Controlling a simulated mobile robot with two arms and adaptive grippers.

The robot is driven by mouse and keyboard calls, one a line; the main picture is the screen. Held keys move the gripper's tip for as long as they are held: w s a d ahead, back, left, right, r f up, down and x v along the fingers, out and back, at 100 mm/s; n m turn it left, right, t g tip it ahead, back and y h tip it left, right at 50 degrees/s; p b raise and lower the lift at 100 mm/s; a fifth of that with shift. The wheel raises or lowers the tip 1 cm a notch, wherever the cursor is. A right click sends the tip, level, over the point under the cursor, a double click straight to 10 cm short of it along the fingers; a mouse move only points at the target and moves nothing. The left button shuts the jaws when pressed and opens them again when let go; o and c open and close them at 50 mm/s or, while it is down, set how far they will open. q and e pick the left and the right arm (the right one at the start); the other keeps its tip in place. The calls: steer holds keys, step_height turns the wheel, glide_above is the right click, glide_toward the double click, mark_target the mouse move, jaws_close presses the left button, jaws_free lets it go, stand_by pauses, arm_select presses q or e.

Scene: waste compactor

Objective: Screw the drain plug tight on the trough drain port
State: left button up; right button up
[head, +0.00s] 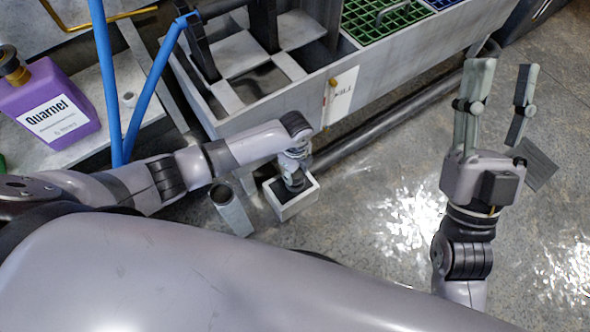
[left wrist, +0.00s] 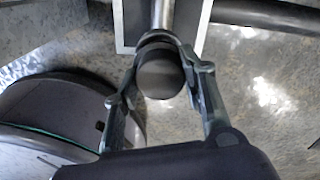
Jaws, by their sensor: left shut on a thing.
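My left gripper (left wrist: 165,50) is shut around a dark round plug (left wrist: 161,74), which sits between the fingertips in the left wrist view. A shiny metal pipe stub (left wrist: 162,14), which looks like the drain port, lies just beyond the plug and in line with it. I cannot tell whether the plug is threaded on it. In the head view my left arm reaches down beside the grey trough (head: 250,122), and its wrist hides the plug and port. My right gripper (head: 502,72) is open and empty, pointing up over the floor at the right.
A dark pipe (head: 385,120) runs along the trough. A purple bottle (head: 50,105) stands at left near blue rails (head: 150,88).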

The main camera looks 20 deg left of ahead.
steer(key=shift+w, duration=0.1)
stand_by(0.6)
arm_select(q)
steer(key=shift+p, duration=0.3)
arm_select(e)
steer(key=shift+w+a+f+g+h, duration=0.1)
steer(key=shift+w+f+g+h, duration=0.1)
steer(key=shift+w+f+g, duration=0.35)
steer(key=shift+w+a+f+g+h, duration=0.1)
steer(key=shift+w+f+g+h, duration=0.2)
steer(key=shift+f, duration=0.4)
steer(key=shift+r, duration=0.1)
arm_select(q)
steer(key=shift+f, duration=0.3)
arm_select(e)
steer(key=shift+s+d+r+t, duration=0.1)
steer(key=shift+s+r+t, duration=0.35)
steer(key=shift+r, duration=0.2)
arm_select(q)
steer(key=shift+f+b, duration=0.45)
steer(key=shift+f, duration=0.1)
arm_select(e)
steer(key=shift+s+d+r+t+y, duration=0.15)
steer(key=shift+s+r+t+y, duration=0.5)
steer(key=shift+s+r, duration=0.3)
steer(key=shift+f, duration=0.15)
